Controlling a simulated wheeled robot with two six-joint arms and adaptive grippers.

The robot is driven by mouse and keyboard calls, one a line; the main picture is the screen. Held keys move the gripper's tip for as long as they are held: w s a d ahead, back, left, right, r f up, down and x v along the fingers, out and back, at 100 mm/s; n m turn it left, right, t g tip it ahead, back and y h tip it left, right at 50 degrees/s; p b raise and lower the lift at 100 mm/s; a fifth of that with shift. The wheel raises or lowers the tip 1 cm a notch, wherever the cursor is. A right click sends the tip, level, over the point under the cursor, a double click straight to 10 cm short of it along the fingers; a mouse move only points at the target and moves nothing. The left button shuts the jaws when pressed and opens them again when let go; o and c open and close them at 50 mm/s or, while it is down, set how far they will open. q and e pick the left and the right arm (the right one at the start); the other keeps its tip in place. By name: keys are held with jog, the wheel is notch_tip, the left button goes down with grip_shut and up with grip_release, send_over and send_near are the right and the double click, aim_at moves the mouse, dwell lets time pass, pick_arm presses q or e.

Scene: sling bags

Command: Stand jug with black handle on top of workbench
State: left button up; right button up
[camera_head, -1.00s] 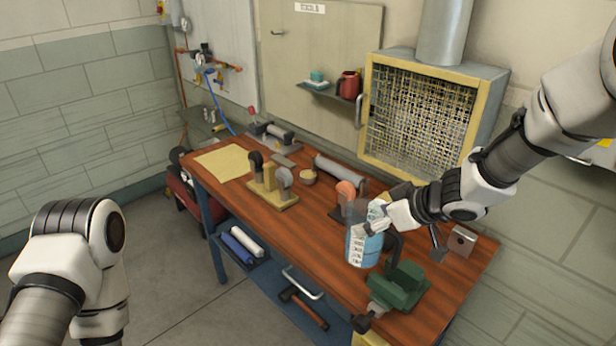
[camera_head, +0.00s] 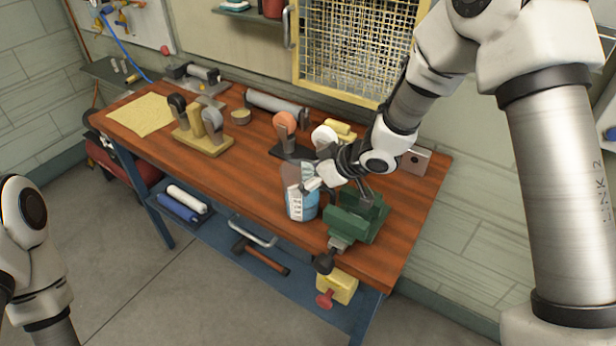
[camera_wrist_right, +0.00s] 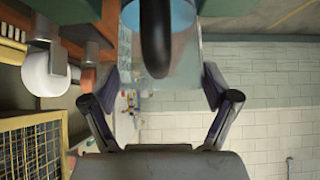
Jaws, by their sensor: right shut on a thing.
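The jug (camera_head: 302,205) is clear with blue contents, a white label and a dark handle. It is upright at the front of the wooden workbench (camera_head: 235,178), just left of the green vise. I cannot tell whether its base touches the top. My right gripper (camera_head: 310,184) reaches in from the back right and is shut on the jug. In the right wrist view the jug (camera_wrist_right: 184,55) is between the fingers (camera_wrist_right: 160,85), its black handle (camera_wrist_right: 155,38) facing the camera. My left gripper is out of view; only arm links show at left.
The green vise (camera_head: 357,218) stands close right of the jug. Sanding discs on a dark base (camera_head: 285,125) are behind it. A wooden tool block (camera_head: 203,138) and yellow sheet (camera_head: 143,114) lie left. The bench front left of the jug is clear.

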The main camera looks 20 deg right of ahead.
jog(key=shift+s+f, duration=0.1)
jog(key=o, duration=1.6)
jog(key=p+v, duration=0.1)
jog(key=v, duration=1.1)
